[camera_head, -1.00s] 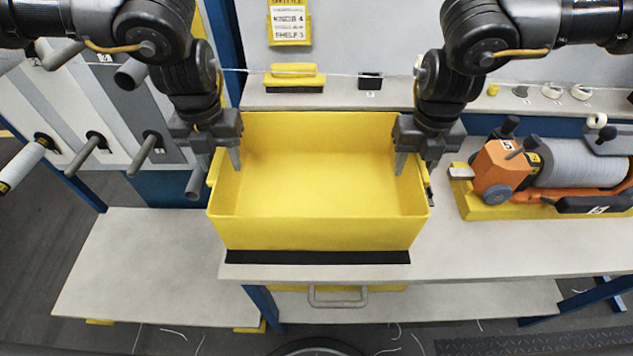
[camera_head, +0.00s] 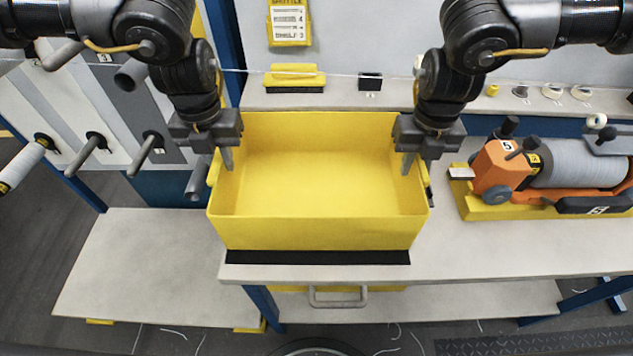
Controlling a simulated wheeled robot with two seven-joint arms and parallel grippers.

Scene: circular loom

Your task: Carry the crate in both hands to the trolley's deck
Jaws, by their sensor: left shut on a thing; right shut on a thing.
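The yellow crate (camera_head: 318,232) is empty and upright, over the front part of the grey bench, with a black strip (camera_head: 317,257) in front of and below its front wall. My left gripper (camera_head: 221,160) is shut on the crate's left side wall, one finger showing inside. My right gripper (camera_head: 413,160) is shut on the right side wall, also with a finger inside. The outer fingers are mostly hidden. I cannot tell whether the crate's bottom touches the bench. I cannot make out the trolley for sure.
An orange winder with a grey roll (camera_head: 585,160) stands on a yellow base at the right. A shelf behind holds a yellow brush (camera_head: 294,76) and small rings. Pegs stick out of the panel at the left. A low pale surface (camera_head: 140,265) lies clear at the lower left.

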